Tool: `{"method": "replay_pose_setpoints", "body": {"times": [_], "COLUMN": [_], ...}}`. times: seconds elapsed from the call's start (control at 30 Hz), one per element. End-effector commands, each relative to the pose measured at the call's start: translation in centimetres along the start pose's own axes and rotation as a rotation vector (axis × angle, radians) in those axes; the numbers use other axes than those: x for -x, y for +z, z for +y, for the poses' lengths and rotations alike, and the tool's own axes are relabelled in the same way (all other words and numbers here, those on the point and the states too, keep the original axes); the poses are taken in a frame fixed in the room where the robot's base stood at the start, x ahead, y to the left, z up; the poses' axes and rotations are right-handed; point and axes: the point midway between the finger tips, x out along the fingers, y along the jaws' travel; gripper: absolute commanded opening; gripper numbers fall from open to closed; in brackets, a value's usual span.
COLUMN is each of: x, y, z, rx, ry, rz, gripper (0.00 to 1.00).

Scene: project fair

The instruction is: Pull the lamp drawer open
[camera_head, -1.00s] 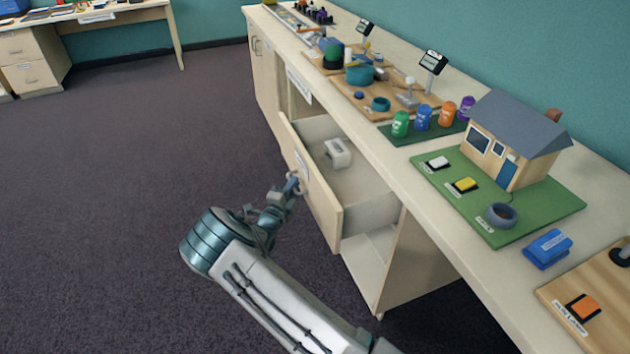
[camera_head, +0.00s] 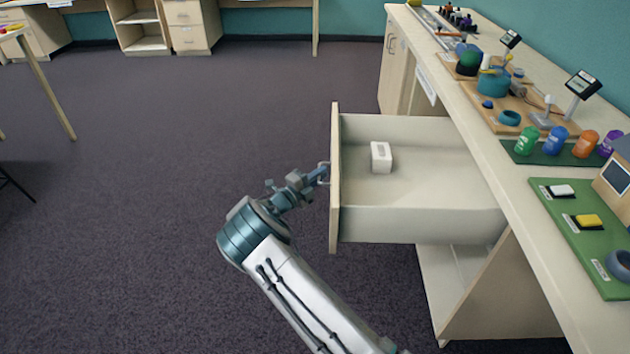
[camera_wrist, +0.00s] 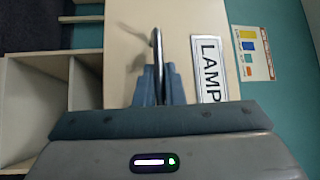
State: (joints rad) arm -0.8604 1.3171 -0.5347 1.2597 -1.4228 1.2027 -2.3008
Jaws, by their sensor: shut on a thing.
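The lamp drawer (camera_head: 420,222) stands well out from the counter in the head view, with its inside in plain sight. A small white box (camera_head: 381,157) lies in it near the front panel. My gripper (camera_head: 322,173) is at the drawer's front, shut on the handle. In the wrist view the gripper (camera_wrist: 159,88) has its two fingers on either side of the thin metal handle (camera_wrist: 157,45). A label reading LAMP (camera_wrist: 209,68) is on the drawer front beside it.
The long counter (camera_head: 478,110) on the right carries several models, coloured canisters (camera_head: 557,140) and a green board (camera_head: 575,235). An open shelf space (camera_head: 450,275) lies under the drawer. The carpet (camera_head: 150,200) to the left is clear; other desks stand farther back.

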Motion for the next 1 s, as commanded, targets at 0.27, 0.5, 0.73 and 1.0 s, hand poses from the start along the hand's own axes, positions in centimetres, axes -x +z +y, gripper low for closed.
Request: {"method": "replay_pose_setpoints", "body": {"times": [0.27, 0.5, 0.73, 1.0], "x": [-0.56, -0.44, -0.28, 0.26], "y": [-0.03, 0.07, 0.17, 0.26], "z": [0.11, 0.02, -0.03, -0.05], "rx": [0.003, 0.002, 0.002, 0.002], "ry": [0.003, 0.002, 0.002, 0.002], "rz": [0.021, 0.019, 0.016, 0.014], "gripper": [0.00, 0.00, 0.31, 0.31]}}
